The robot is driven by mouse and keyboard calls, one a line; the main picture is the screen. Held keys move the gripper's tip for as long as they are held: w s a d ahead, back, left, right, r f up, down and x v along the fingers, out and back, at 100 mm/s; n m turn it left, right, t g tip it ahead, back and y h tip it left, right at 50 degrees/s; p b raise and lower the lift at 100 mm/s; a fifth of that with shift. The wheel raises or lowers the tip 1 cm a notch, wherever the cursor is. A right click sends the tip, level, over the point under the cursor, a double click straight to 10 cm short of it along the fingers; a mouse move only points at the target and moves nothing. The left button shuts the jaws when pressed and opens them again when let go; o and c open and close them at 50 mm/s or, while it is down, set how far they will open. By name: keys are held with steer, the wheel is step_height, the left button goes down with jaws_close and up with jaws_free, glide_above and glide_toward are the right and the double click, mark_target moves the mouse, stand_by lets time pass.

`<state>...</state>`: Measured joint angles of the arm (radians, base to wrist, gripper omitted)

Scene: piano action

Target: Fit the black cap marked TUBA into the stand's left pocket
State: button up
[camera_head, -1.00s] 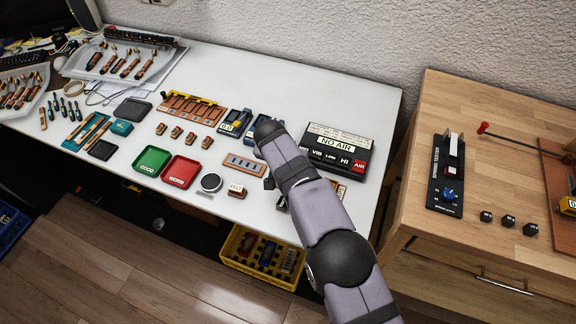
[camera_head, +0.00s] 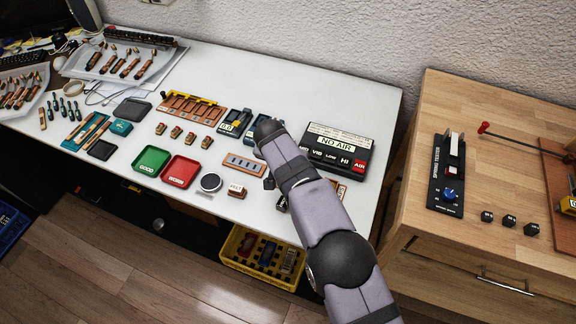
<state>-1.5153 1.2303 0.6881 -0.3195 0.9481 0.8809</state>
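I cannot make out lettering reading TUBA on anything. Three small black blocks with pale marks stand in a row on the wooden cabinet: a left one (camera_head: 486,216), a middle one (camera_head: 509,220) and a right one (camera_head: 531,229). I cannot tell whether the cap is one of them. I cannot identify the stand or its left pocket with certainty. My gripper (camera_head: 275,193) is low over the white table's front right part, mostly hidden behind my own forearm. Only small dark parts of it seem to show, so its opening and any held thing are unclear.
Left of my arm lie a slotted orange-brown strip (camera_head: 244,165), a small labelled block (camera_head: 236,191), a round dark dish (camera_head: 210,183), and red (camera_head: 180,171) and green (camera_head: 152,160) trays. A black NO AIR box (camera_head: 337,150) stands right of the arm.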

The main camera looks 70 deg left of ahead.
steer(key=shift+f+b, duration=0.4)
steer(key=shift+b, duration=0.1)
stand_by(0.8)
stand_by(0.4)
steer(key=o, duration=1.1)
steer(key=shift+r, duration=0.15)
steer(key=shift+r+p, duration=2.1)
steer(key=shift+r, duration=1.3)
